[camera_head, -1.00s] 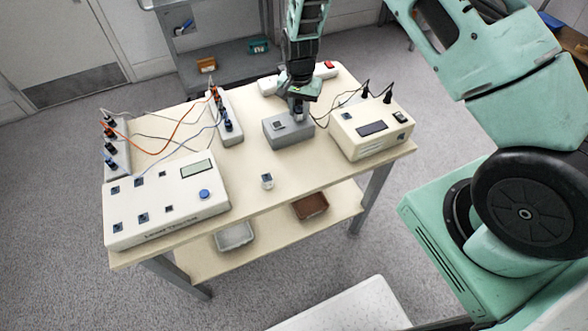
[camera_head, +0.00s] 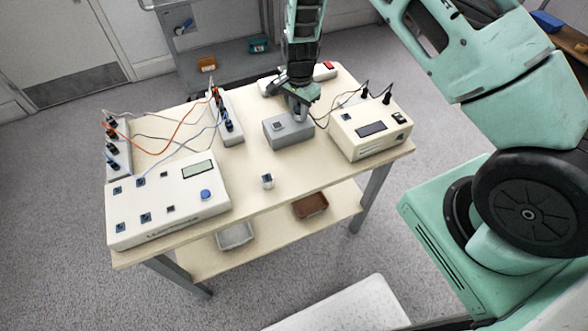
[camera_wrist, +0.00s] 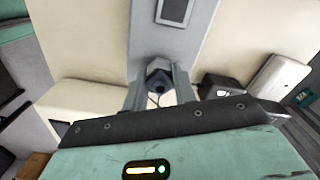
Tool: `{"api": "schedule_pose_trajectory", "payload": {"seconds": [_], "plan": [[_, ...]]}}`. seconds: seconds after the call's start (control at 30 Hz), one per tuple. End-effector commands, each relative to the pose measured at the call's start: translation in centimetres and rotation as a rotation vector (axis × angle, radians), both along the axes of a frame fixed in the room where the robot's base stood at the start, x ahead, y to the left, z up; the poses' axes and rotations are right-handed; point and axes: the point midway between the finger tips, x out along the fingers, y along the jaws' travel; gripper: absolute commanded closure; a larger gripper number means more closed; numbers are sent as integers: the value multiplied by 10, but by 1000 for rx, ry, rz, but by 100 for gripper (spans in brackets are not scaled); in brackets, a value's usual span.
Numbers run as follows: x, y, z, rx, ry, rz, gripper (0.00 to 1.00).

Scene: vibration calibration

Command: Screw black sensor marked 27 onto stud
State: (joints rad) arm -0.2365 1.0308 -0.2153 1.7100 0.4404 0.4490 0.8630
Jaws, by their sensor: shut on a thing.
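My gripper (camera_head: 299,111) reaches down to the right part of a grey block (camera_head: 279,138) on the table. In the wrist view, my gripper (camera_wrist: 160,88) is shut on a small dark sensor (camera_wrist: 157,72) with a round end and a thin cable; any number on it cannot be read. The sensor is right over or on the grey block (camera_wrist: 182,42), which has a square inset on top. The stud is hidden, so I cannot tell whether the sensor touches it.
A beige display box (camera_head: 372,142) stands right of the block, and a larger beige instrument (camera_head: 184,215) at the front left. Power strips (camera_head: 228,130) with cables lie behind. A small cube (camera_head: 267,181) stands near the front edge, with bare table around it.

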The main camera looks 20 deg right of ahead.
Motion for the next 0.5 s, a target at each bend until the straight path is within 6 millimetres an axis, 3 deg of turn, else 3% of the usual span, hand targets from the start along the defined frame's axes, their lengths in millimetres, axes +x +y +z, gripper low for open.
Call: {"api": "schedule_pose_trajectory", "payload": {"seconds": [0.5], "plan": [[4,1,4,1,-10,-85,100]]}}
